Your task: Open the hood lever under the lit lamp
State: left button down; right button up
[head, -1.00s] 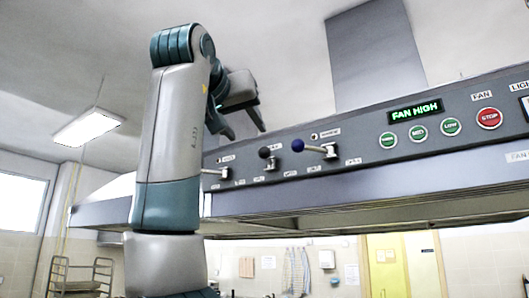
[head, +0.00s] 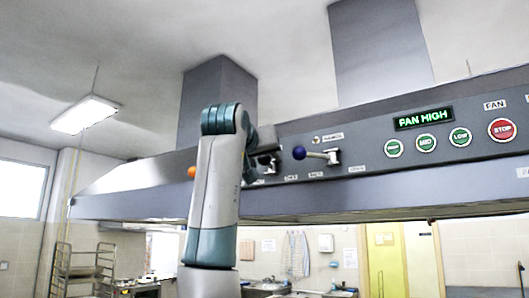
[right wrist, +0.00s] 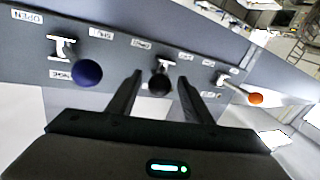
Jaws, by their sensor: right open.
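My right gripper (head: 266,163) is at the hood's front panel, mostly hidden behind my arm in the head view. In the right wrist view its open fingers (right wrist: 159,80) stand either side of the black-knobbed lever (right wrist: 159,84); I cannot tell whether they touch it. The blue-knobbed lever (head: 299,153) is to its right in the head view and also shows in the right wrist view (right wrist: 88,72). The orange-knobbed lever (head: 192,172) is to the left, also in the right wrist view (right wrist: 256,98). A small indicator (head: 316,139) sits above the blue lever; I cannot tell which lamp is lit.
The hood panel carries a green FAN HIGH display (head: 423,118), several green buttons and a red STOP button (head: 502,129) at the right. A ceiling light (head: 85,114) is on at the left. The space in front of the panel's right part is clear.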

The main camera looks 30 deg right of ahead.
jog(key=shift+w+d, duration=0.3)
jog(key=shift+d, duration=0.05)
